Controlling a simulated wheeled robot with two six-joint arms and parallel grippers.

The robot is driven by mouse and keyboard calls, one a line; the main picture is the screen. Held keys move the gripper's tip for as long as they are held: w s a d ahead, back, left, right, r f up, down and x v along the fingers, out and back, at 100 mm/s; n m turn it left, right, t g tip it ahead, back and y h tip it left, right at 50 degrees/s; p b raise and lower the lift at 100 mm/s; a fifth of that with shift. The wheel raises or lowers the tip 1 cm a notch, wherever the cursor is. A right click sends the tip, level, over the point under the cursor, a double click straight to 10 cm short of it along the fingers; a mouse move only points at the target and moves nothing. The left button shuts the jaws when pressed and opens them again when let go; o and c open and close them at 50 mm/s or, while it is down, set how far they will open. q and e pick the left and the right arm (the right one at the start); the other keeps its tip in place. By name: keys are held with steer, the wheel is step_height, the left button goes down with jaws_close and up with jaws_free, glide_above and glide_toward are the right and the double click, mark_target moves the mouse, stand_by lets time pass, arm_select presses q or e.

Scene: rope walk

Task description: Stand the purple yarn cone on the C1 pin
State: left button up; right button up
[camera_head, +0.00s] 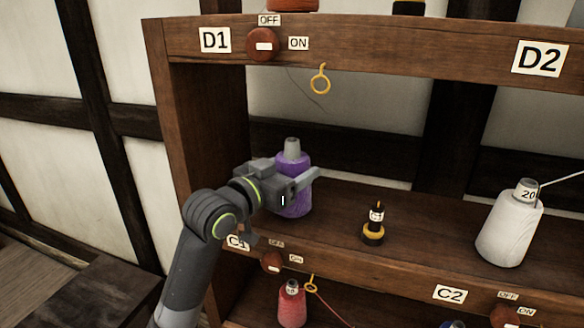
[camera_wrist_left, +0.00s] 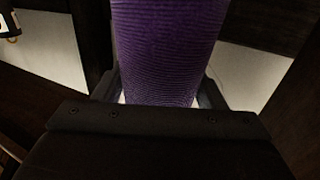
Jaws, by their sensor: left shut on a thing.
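The purple yarn cone (camera_head: 297,202) with a grey tip stands upright at the C1 place of the middle shelf in the head view. My left gripper (camera_head: 302,186) is shut on it, with a finger showing along its right side. The cone also fills the middle of the left wrist view (camera_wrist_left: 168,50), between the fingers. The C1 label (camera_head: 238,242) on the shelf edge is partly covered by my arm. The C1 pin is not visible, and I cannot tell whether the cone's base touches the shelf. My right gripper is not in view.
A small black and yellow piece (camera_head: 374,225) stands right of the cone. A white cone (camera_head: 510,228) marked 20 stands farther right, with a thread. A yellow ring (camera_head: 320,80) hangs above under the D1 board. A red cone (camera_head: 291,305) is on the shelf below.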

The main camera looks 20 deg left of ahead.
arm_select(q)
steer(key=shift+f+b, duration=0.4)
steer(key=shift+f, duration=0.2)
steer(key=o, duration=0.8)
steer(key=shift+p+v, duration=0.75)
steer(key=shift+v, duration=0.75)
steer(key=p+v, duration=0.3)
steer(key=v, duration=0.5)
